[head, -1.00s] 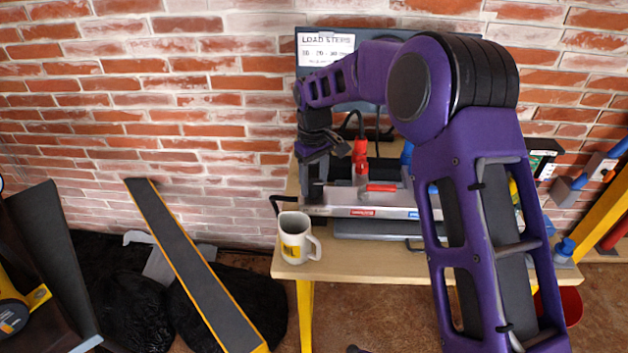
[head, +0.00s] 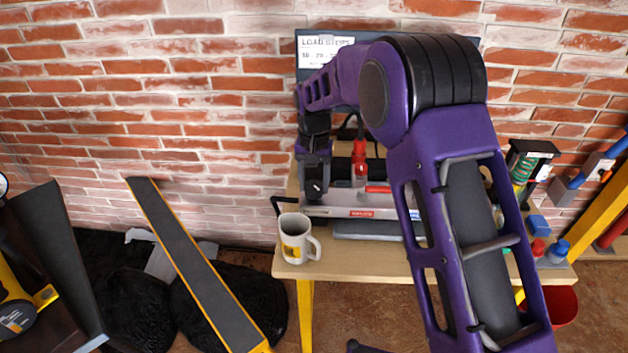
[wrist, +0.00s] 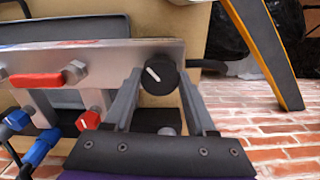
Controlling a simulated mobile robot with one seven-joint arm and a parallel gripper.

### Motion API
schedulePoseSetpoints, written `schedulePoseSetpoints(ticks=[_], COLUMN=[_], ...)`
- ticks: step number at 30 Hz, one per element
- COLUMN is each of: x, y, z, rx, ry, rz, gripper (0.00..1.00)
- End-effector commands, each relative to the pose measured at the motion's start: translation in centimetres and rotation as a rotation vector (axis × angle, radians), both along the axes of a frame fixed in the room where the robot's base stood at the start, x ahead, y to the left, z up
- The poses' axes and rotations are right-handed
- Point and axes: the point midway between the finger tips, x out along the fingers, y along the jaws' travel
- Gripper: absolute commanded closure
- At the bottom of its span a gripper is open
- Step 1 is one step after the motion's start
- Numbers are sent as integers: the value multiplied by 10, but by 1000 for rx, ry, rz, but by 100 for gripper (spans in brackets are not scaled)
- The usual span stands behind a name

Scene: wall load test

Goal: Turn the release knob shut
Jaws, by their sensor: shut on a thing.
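The release knob looks to be the black round knob with a white pointer line (wrist: 160,74), at the end of the silver pump body (wrist: 110,58) in the wrist view. Its white line is tilted, running from upper left to lower right. My gripper (wrist: 159,80) has one finger on each side of the knob and is shut on it. In the head view my gripper (head: 315,180) points down at the left end of the silver body (head: 345,206). The purple arm hides much of the bench's right part there.
A red-handled lever (wrist: 36,80) and red and blue hose fittings sit beside the knob. A white mug (head: 296,238) stands at the bench's front left corner (head: 345,262). A sign board (head: 328,50) is behind. Small blue and red bottles stand at the right.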

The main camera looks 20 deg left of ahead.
Motion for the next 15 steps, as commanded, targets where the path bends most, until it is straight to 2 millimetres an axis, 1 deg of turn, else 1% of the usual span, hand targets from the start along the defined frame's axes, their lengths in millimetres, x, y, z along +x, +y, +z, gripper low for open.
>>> schedulePoseSetpoints(ticks=[9, 15], x=[1, 0], y=[0, 0], z=[2, 2], rx=[1, 1], ry=[-2, -2], rz=[-296, -462], gripper=[99, 99])
